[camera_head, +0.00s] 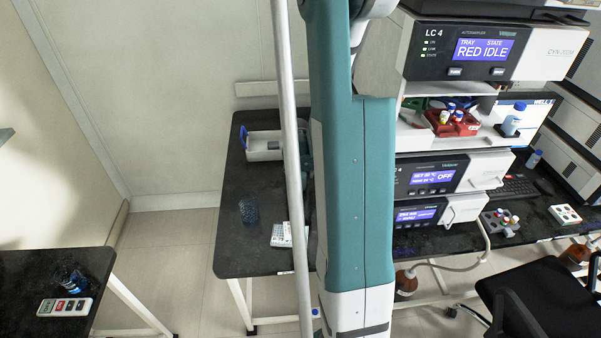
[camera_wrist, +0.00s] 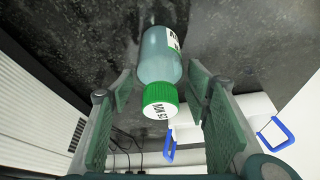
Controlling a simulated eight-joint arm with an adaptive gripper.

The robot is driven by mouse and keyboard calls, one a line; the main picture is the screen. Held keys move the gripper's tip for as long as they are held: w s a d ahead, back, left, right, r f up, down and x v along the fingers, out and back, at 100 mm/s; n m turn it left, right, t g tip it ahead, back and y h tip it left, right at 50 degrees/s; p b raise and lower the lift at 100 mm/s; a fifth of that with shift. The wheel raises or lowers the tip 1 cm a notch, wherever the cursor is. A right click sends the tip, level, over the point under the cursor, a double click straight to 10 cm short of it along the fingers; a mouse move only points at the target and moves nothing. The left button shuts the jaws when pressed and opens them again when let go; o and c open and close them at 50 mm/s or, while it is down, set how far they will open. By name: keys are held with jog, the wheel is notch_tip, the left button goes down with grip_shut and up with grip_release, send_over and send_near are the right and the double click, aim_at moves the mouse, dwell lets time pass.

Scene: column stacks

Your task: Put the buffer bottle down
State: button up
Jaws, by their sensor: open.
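The buffer bottle (camera_wrist: 160,55), pale blue-green with a white label and a green cap (camera_wrist: 161,97), shows in the wrist view against a dark speckled surface. My gripper (camera_wrist: 160,86) is open, with one finger on each side of the bottle. A gap shows between the bottle and each finger. The cap points towards the wrist camera. Whether the bottle's base touches the surface is hard to tell. In the head view, my arm blocks the middle, and I make out neither the bottle nor the gripper.
A white bin with blue handles (camera_wrist: 250,106) lies near the right finger; a similar bin (camera_head: 265,152) stands on the dark table (camera_head: 240,220) in the head view. Stacked instruments (camera_head: 432,176) stand right.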

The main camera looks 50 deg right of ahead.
jog(key=shift+p+v, duration=0.95)
jog(key=shift+v, duration=4.7)
jog(key=shift+a, duration=0.1)
jog(key=w+a+r+n+t, duration=0.15)
jog(key=a+r, duration=0.25)
jog(key=a, duration=0.4)
jog(key=a+r+n+y, duration=0.1)
jog(key=a+r+n, duration=0.1)
jog(key=a+r, duration=0.45)
jog(key=a+r+n+t, duration=0.1)
jog(key=a+r+n, duration=0.15)
jog(key=a, duration=0.65)
jog(key=s+a+r+n+y, duration=0.1)
jog(key=s+a+r+n, duration=0.1)
jog(key=a, duration=0.5)
jog(key=s+a+r+n+t+y, duration=0.1)
jog(key=s+a+r+n, duration=0.1)
jog(key=s+a, duration=0.3)
jog(key=s+a+r+n+t, duration=0.1)
jog(key=s+a, duration=0.3)
jog(key=a, duration=0.6)
jog(key=shift+a+r+n+y, duration=0.4)
jog(key=shift+r+n, duration=0.05)
jog(key=shift+n, duration=0.05)
